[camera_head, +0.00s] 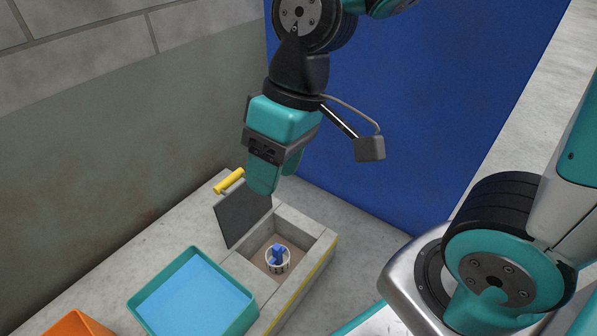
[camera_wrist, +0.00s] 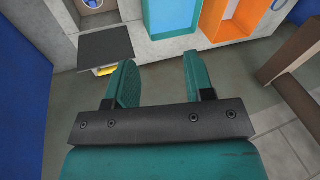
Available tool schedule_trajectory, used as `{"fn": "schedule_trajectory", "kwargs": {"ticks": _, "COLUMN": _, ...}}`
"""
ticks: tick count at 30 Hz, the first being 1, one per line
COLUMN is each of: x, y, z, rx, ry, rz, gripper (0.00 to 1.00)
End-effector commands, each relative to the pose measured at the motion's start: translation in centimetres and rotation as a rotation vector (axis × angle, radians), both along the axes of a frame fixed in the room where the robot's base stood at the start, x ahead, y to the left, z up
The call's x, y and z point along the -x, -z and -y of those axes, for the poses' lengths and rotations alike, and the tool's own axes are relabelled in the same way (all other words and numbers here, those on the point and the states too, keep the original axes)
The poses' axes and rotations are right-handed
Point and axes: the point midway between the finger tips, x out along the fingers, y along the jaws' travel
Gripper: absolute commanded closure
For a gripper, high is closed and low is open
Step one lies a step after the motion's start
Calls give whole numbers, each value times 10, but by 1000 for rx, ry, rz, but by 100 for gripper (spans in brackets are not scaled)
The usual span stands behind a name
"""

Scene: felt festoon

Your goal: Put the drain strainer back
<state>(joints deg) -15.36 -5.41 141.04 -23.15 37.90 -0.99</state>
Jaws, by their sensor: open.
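The drain strainer, which looks like a round white basket with a blue grip (camera_head: 277,257), is inside a square concrete pit (camera_head: 318,250). It sits on the pit's brownish floor; I cannot tell whether it is seated in a hole. In the wrist view, a part of it (camera_wrist: 93,3) shows at the top edge. A dark grey lid (camera_head: 240,218) with a yellow handle (camera_head: 229,181) stands raised at the pit's left side; it also shows in the wrist view (camera_wrist: 105,46). My gripper (camera_head: 276,178) is open and empty, above and behind the pit, apart from strainer and lid.
A teal tray with a light blue inside (camera_head: 195,295) stands left of the pit, and an orange bin (camera_head: 75,325) at the lower left. A blue panel (camera_head: 420,110) rises behind, and a grey-green wall (camera_head: 120,140) on the left. Bare floor lies right of the pit.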

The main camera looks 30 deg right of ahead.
Motion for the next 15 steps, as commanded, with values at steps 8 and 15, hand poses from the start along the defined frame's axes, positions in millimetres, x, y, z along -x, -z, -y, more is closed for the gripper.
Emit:
{"fn": "schedule_trajectory", "kwargs": {"ticks": 8, "x": 51, "y": -25, "z": 3, "rx": -41, "ry": -56, "rz": 36, "gripper": 52}}
{"fn": "schedule_trajectory", "kwargs": {"ticks": 15, "x": 53, "y": -26, "z": 4, "rx": -42, "ry": -58, "rz": 36, "gripper": 52}}
